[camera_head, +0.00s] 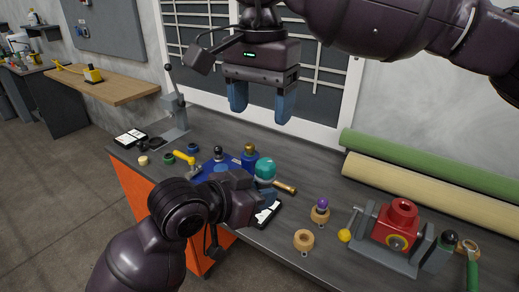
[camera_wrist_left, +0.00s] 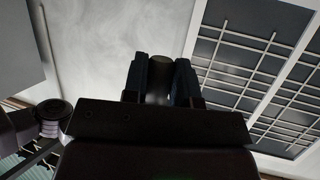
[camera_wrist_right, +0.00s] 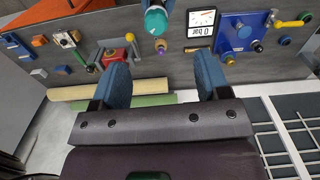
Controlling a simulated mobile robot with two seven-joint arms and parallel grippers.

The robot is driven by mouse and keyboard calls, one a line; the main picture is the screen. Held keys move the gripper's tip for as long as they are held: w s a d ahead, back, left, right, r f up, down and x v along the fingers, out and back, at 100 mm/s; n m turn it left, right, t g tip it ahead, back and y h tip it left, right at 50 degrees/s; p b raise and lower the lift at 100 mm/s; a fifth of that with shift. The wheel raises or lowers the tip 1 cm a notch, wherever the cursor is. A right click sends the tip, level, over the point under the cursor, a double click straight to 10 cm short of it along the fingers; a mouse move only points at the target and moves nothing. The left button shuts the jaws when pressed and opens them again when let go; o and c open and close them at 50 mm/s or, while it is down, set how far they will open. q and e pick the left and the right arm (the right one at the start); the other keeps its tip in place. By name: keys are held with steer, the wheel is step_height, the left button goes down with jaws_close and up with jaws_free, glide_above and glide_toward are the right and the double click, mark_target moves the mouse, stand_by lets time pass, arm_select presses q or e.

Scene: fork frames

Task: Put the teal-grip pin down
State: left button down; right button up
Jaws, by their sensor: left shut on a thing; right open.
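My left gripper (camera_head: 263,194) is low over the grey workbench (camera_head: 345,250) and shut on the teal-grip pin. The pin's rounded teal grip (camera_head: 265,168) shows just above the fingers in the head view; it also shows at the top of the right wrist view (camera_wrist_right: 156,22). In the left wrist view a dark round part of the held pin (camera_wrist_left: 158,86) sits between the fingers. A brass rod (camera_head: 286,188) shows beside the grip; I cannot tell whether it belongs to the pin. My right gripper (camera_head: 262,103) is open and empty, high above the bench.
A blue fixture (camera_head: 215,172) with a yellow handle (camera_head: 186,158) stands left of my left gripper. A white-faced meter (camera_head: 268,214) is close by. Green (camera_head: 430,160) and tan rolls lie behind.

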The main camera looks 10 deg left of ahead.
mark_target(265, 180)
steer(key=w+d+f+m+y, duration=0.1)
steer(key=w+d+f+m, duration=0.45)
steer(key=m, duration=0.35)
arm_select(q)
steer(key=w+d+f+m+g+h, duration=0.3)
steer(key=w+d+f+m+g, duration=0.1)
steer(key=f, duration=0.1)
steer(key=shift+w, duration=0.15)
arm_select(e)
step_height(265, 180, down, 11)
steer(key=s, duration=0.1)
steer(key=shift+s+a+f+m, duration=0.2)
steer(key=shift+s+a+m, duration=0.05)
steer(key=shift+a+m, duration=0.1)
stand_by(0.3)
arm_select(q)
steer(key=shift+f, duration=0.1)
arm_select(e)
steer(key=c, duration=1.1)
arm_select(q)
steer(key=c, duration=0.8)
jaws_free()
arm_select(e)
steer(key=shift+c, duration=0.6)
